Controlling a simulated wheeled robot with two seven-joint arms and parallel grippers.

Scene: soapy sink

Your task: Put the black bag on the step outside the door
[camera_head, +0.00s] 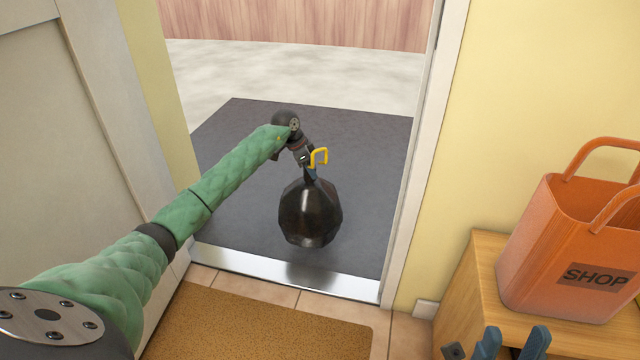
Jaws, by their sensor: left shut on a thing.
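The black bag (310,214), a shiny dark sack with a narrow neck, is outside the open doorway. My left arm reaches through the doorway, and its gripper (312,176) is shut on the bag's neck from above. The bag hangs upright over the near part of the dark grey step (235,165), just beyond the metal sill. I cannot tell whether its bottom touches the step. My right gripper (513,343) shows at the bottom right edge, its blue fingers apart with nothing seen between them.
A metal sill (285,275) crosses the doorway. A brown doormat (255,325) lies inside on tiles. The door (45,140) stands at the left. An orange SHOP bag (540,250) stands on a wooden cabinet (470,290) at the right. Much of the step is clear.

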